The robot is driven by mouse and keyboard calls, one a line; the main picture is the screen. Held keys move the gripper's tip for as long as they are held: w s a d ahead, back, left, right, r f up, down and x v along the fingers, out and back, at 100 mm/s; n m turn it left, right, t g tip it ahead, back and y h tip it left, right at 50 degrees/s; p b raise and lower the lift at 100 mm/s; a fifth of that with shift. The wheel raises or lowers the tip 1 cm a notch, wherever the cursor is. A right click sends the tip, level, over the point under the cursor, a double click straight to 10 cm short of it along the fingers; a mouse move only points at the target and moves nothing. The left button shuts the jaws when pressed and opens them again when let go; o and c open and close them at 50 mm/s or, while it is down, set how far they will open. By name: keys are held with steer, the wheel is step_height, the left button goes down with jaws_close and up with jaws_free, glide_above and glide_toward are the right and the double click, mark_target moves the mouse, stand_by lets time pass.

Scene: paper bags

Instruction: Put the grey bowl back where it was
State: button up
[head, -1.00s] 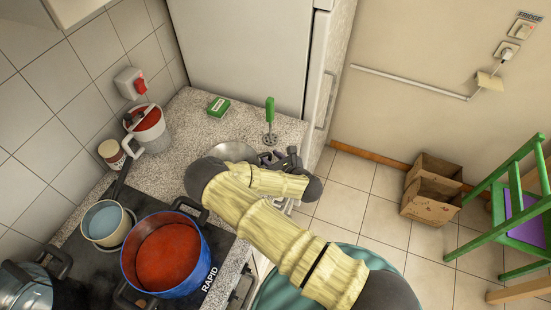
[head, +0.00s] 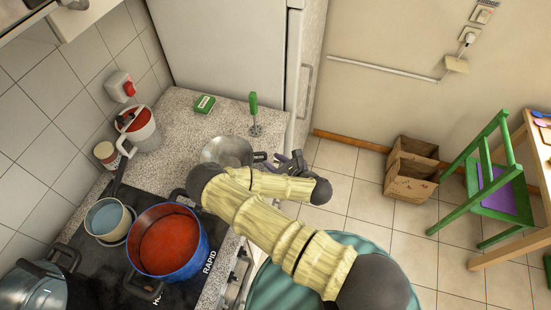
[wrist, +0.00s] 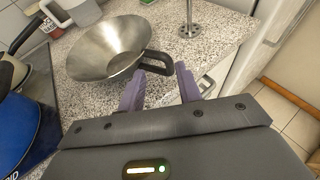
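My gripper (head: 287,160) is at the counter's right edge, beside the bowl. In the wrist view its two purple fingers (wrist: 166,72) are apart, with the end of the bowl's near handle (wrist: 157,62) at the gap between their tips. I cannot tell whether they touch it. My arm hides part of the counter in the head view.
A green-handled masher (head: 253,112) stands behind the bowl, near the fridge (head: 220,50). A blue pot (head: 185,260) and a small pan (head: 106,217) are on the stove.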

steer(key=shift+w+d, duration=0.25)
steer(key=shift+d, duration=0.45)
steer(key=shift+a, duration=0.15)
